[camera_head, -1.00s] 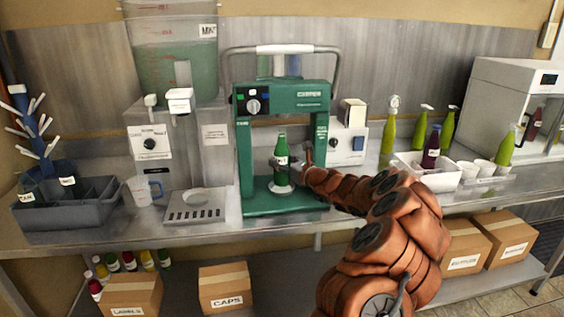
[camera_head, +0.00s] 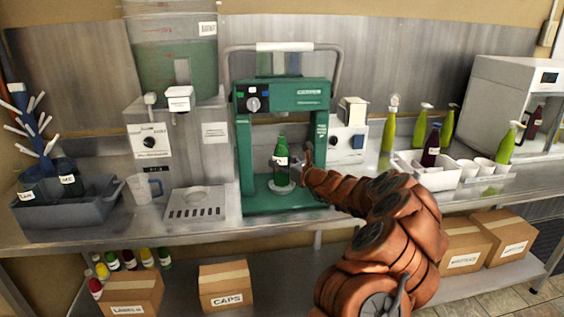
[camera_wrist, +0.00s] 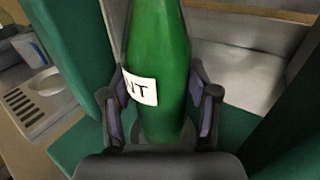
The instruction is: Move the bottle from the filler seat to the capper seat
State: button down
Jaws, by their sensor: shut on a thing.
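A green bottle (camera_head: 281,158) with a white label stands upright at the round seat (camera_head: 281,188) of the green capper machine (camera_head: 243,150). In the wrist view the bottle (camera_wrist: 160,60) fills the middle, and its label ends in "NT". My gripper (camera_wrist: 160,112) is shut on the bottle, one finger on each side. In the head view my gripper (camera_head: 292,163) reaches in from the right. The filler (camera_head: 150,142) with its big tank (camera_head: 175,65) stands left of the capper; its drip-tray seat (camera_head: 194,203) is empty. I cannot tell whether the bottle's base touches the capper seat.
A grey crate (camera_head: 60,213) with dark bottles and a measuring jug (camera_head: 146,188) stand at the left. A white tray (camera_head: 445,180) with a dark bottle and cups stands at the right, near several yellow-green bottles. The capper's posts and frame closely surround the bottle.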

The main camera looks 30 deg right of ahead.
jog(key=shift+f, duration=0.4)
dwell(1.1)
jog(key=shift+c, duration=1.1)
grip_release()
jog(key=shift+f, duration=0.1)
jog(key=s, duration=0.3)
jog(key=s+d, duration=0.1)
jog(key=s, duration=0.6)
jog(key=shift+s+d, duration=0.15)
jog(key=shift+d, duration=0.25)
jog(key=shift+s, duration=0.8)
